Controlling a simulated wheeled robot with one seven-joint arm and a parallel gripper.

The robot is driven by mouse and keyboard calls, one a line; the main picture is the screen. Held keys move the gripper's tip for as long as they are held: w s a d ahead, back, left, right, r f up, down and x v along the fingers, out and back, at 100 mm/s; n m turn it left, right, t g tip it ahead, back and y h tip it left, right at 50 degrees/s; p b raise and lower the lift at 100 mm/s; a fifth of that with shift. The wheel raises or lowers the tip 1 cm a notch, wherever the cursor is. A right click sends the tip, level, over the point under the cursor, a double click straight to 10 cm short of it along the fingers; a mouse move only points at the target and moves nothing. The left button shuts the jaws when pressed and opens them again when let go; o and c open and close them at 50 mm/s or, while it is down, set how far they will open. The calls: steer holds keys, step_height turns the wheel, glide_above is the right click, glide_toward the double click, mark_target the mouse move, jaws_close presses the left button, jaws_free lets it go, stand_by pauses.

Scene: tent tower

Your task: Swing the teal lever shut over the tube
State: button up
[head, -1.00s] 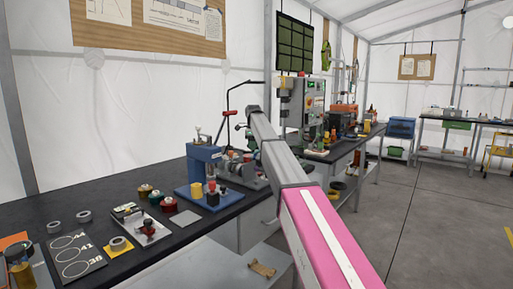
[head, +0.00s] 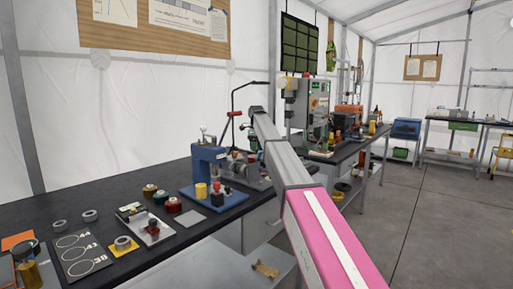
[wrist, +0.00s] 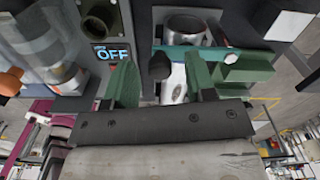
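In the wrist view, the teal lever (wrist: 195,52) lies roughly crosswise, with a black knob (wrist: 158,66) at its left end. Its right end meets a green block (wrist: 243,69). A grey metal cylinder (wrist: 186,25), perhaps the tube, is just beyond the lever; I cannot tell whether the lever crosses over it. My gripper (wrist: 162,78) is open, its green fingers apart, with the knob showing between them. Contact with the knob is unclear. In the head view, my arm covers the area around the gripper, and the lever cannot be made out.
An OFF display (wrist: 111,53) sits beside the left finger in the wrist view, with a clear cylinder (wrist: 62,65) further left. In the head view, a blue press (head: 208,168) and small parts crowd the dark bench (head: 160,188). Open floor (head: 440,205) lies right.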

steer(key=shift+r, duration=0.1)
step_height(320, 180, up, 11)
steer(key=shift+f, duration=0.2)
stand_by(0.5)
steer(key=shift+s, duration=0.15)
